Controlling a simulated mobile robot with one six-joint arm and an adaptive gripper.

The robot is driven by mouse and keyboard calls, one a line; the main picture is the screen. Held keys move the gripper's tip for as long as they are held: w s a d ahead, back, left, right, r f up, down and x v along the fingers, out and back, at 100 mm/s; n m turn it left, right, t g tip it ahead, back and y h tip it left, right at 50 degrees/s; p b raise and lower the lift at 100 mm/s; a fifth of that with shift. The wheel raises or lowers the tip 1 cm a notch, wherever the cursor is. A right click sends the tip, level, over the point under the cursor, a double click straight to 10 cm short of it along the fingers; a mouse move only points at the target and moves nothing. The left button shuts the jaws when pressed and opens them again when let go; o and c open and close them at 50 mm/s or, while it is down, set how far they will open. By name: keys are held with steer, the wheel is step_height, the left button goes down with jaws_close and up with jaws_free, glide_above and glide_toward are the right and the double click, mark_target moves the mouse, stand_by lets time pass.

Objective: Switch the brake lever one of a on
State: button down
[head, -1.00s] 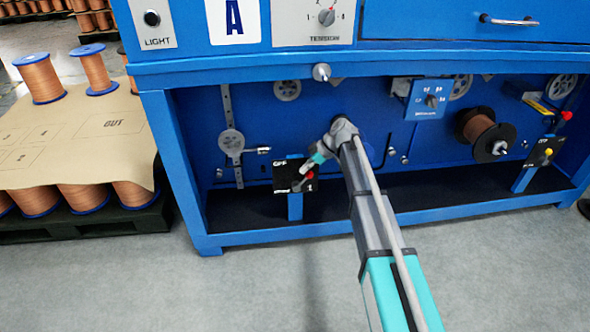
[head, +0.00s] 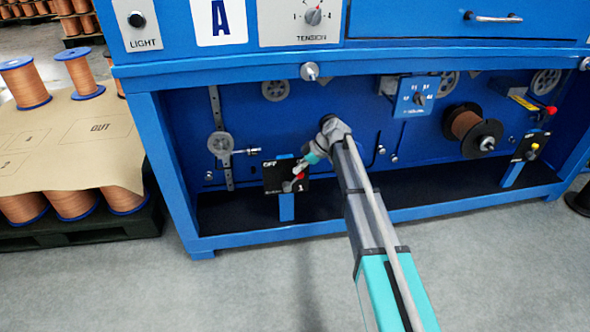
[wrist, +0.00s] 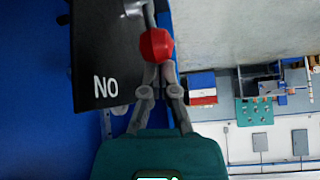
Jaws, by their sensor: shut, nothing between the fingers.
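A black lever plate (head: 271,178) marked OFF stands on a blue post at the lower left of machine A. Its red lever knob (head: 300,176) is at the plate's right side. My gripper (head: 294,182) is shut and empty, in front of the plate, close to the knob. In the wrist view, the shut fingertips (wrist: 158,68) are right at the red knob (wrist: 156,44), seeming to touch it; contact is not certain. The plate (wrist: 105,50) shows ON upside down there. The lever shaft is mostly hidden behind the knob and gripper.
A copper spool (head: 467,127) hangs inside the frame. The blue top beam (head: 230,78) runs above my arm. Copper spools on a pallet (head: 110,228) stand at the left. The front floor is clear.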

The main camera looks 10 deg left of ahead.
mark_target(291, 184)
steer(key=shift+a+r+p, duration=1.3)
steer(key=shift+r+p, duration=0.3)
steer(key=w+d+r+p, duration=0.2)
steer(key=d+r+p, duration=0.2)
steer(key=d, duration=0.4)
steer(key=shift+w, duration=0.15)
steer(key=shift+r, duration=0.1)
steer(key=s+d+m+t+h+p, duration=0.2)
steer(key=s+d+m+h+p, duration=0.45)
steer(key=s+d+m, duration=1.75)
steer(key=s+d+r+n+p, duration=0.1)
steer(key=d+r+n+p, duration=0.1)
steer(key=r+p, duration=1.5)
steer(key=s+d+r+n+h+p, duration=0.1)
steer(key=d+r+p, duration=0.1)
steer(key=r+p, duration=1.6)
step_height(291, 184, up, 2)
steer(key=shift+s+d+r+n, duration=0.15)
steer(key=shift+s+d+n, duration=0.1)
steer(key=shift+s+n, duration=0.15)
